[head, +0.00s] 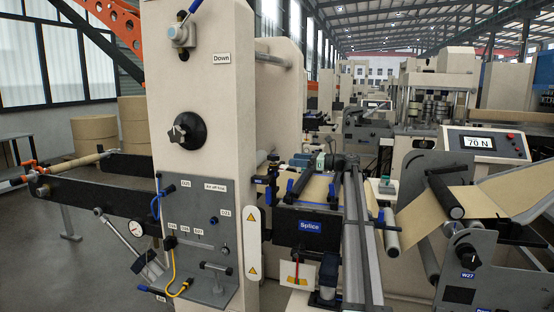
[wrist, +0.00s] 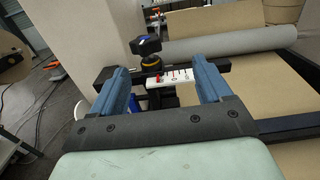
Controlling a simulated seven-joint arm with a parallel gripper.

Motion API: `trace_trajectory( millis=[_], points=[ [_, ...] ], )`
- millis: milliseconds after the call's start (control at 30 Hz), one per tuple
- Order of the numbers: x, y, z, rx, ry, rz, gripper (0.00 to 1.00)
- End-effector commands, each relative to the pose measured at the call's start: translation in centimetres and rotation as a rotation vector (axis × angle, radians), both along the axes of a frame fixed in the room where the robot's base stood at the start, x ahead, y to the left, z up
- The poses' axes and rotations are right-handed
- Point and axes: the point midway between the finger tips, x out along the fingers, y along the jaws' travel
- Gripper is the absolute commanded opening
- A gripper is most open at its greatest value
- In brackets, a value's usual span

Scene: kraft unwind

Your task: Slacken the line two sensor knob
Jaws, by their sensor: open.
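In the wrist view, my gripper (wrist: 162,69) is open, with its two blue fingers wide apart and nothing between them. A dark-topped knob (wrist: 146,46) with a yellow collar stands ahead of the fingertips, between them and a little left of centre. It looks apart from both fingers. A small white scale plate (wrist: 176,77) with a red mark and dark ticks sits just below it, partly between the fingers. I see no readable label saying which line sensor this knob belongs to. I cannot clearly pick out my gripper in the head view.
A grey roller (wrist: 228,46) and brown kraft web (wrist: 240,88) lie right of the knob. In the head view stand a panel (head: 202,245) with hoses and gauge, a Splice unit (head: 311,226), metal rails (head: 362,240) and a display (head: 485,143) reading 70 N.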

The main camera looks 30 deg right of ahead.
Motion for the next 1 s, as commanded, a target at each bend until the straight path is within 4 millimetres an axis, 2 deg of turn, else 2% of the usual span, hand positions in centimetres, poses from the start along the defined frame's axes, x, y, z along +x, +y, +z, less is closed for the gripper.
trace_trajectory(
  millis=[233,633,767,1000],
  points=[
    [-0.9,-1.2,0.3,0.003,-0.003,0.001,0.78],
    [-0.7,-1.2,0.6,-0.003,0.003,0.004,0.78],
    [0.1,-0.3,1.3,-0.062,0.054,0.024,0.78],
    [2.1,3.0,4.6,-0.322,0.314,0.063,0.78]
  ],
)
